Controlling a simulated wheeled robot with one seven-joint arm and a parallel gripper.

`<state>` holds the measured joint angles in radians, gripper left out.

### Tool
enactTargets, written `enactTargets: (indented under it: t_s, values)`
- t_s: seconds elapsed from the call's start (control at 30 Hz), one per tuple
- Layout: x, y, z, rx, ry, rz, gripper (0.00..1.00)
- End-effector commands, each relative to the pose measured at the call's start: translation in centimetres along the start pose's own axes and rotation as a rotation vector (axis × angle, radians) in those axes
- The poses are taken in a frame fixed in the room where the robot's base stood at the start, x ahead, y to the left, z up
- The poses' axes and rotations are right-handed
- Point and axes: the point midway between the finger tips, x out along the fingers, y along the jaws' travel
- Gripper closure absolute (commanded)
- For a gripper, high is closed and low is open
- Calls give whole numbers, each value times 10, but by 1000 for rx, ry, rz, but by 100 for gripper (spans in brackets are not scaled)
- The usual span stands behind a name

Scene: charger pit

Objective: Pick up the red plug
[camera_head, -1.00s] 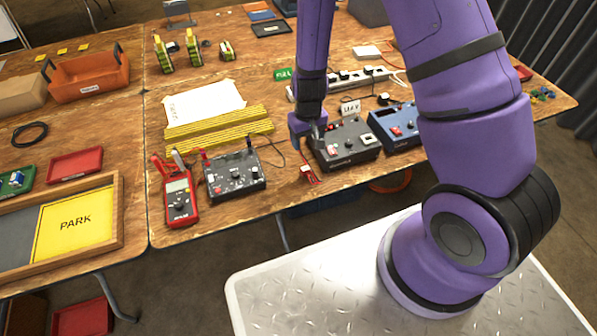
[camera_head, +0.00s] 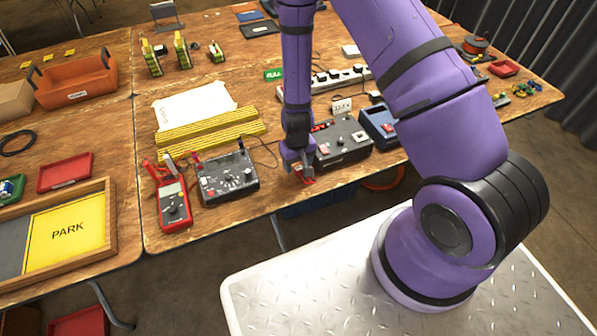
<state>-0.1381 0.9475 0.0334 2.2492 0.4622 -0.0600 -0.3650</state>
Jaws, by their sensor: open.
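A small red thing, likely the red plug (camera_head: 306,180), lies on the table near its front edge, left of the black charger box (camera_head: 343,148). It is mostly hidden by my gripper (camera_head: 300,172). My gripper points down right over it, with the fingers at or just above the tabletop. The fingers are open. I cannot tell whether they touch the plug or stand around it.
A black instrument box (camera_head: 228,178) and a red multimeter (camera_head: 174,203) stand to the left. A blue box (camera_head: 381,124) stands to the right. Yellow strips (camera_head: 210,137) lie behind. A power strip (camera_head: 335,80) lies farther back. The table's front edge is close.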

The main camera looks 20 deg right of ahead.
Motion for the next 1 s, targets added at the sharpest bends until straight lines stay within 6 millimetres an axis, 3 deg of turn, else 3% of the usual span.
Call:
enactTargets:
  t_s: [0.2, 0.47, 0.5, 0.73, 1.0]
  values:
    - [20, 0, 0, 0, 0, 0, 38]
    - [23, 0, 0, 0, 1, 0, 38]
    - [23, 0, 0, 0, 1, 0, 41]
    - [22, 0, 0, 0, 1, 0, 92]
    - [22, 0, 0, 0, 1, 0, 92]
